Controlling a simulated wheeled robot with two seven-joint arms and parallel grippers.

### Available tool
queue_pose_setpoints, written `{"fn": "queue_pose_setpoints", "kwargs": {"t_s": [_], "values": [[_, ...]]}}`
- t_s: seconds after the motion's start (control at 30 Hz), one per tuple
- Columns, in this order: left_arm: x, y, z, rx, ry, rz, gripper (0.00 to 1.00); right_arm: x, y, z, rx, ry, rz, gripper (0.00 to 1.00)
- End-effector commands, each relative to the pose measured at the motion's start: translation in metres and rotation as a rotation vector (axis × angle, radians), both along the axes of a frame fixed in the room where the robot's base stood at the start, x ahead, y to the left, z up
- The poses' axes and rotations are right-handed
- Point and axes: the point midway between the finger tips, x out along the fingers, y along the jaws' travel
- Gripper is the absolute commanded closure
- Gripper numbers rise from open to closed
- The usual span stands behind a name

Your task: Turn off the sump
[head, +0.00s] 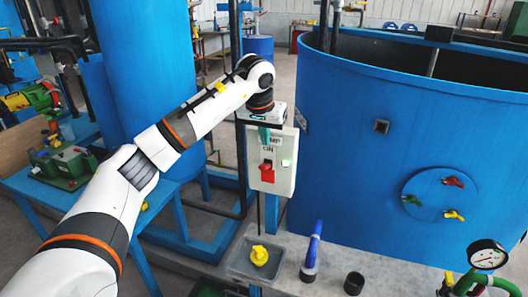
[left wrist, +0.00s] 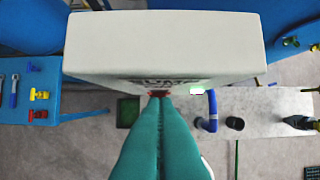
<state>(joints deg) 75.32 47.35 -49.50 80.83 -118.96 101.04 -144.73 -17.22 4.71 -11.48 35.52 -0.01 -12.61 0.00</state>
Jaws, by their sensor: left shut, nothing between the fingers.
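A white control box (head: 284,180) hangs in front of the big blue tank, with lettering partly hidden by my gripper; "ON" can be read. A red switch (head: 267,171) is on its front, with a small lit green lamp (head: 286,162) to its right. My left gripper (head: 264,146) is shut and empty, its teal fingers just above the switch in the head view. In the left wrist view the box (left wrist: 165,45) is seen from above, and the shut fingertips (left wrist: 160,97) cover most of the red switch. I cannot tell whether they touch it. My right gripper is out of view.
The large blue tank (head: 390,130) stands behind and right of the box. A blue table (head: 50,180) stands left.

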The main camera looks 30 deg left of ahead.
Motion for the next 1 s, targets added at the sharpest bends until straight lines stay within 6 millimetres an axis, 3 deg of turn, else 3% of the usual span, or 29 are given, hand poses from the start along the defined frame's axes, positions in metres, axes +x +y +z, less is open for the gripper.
{"fn": "queue_pose_setpoints", "kwargs": {"t_s": [0.1, 0.4, 1.0], "values": [[0.008, 0.002, -0.022, -0.002, 0.005, 0.002, 1.00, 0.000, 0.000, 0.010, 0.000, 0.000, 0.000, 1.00], [-0.008, -0.002, -0.052, -0.001, 0.001, 0.000, 1.00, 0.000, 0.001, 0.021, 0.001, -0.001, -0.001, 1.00], [-0.010, -0.003, -0.059, 0.004, -0.023, 0.000, 1.00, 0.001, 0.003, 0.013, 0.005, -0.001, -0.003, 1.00]]}}
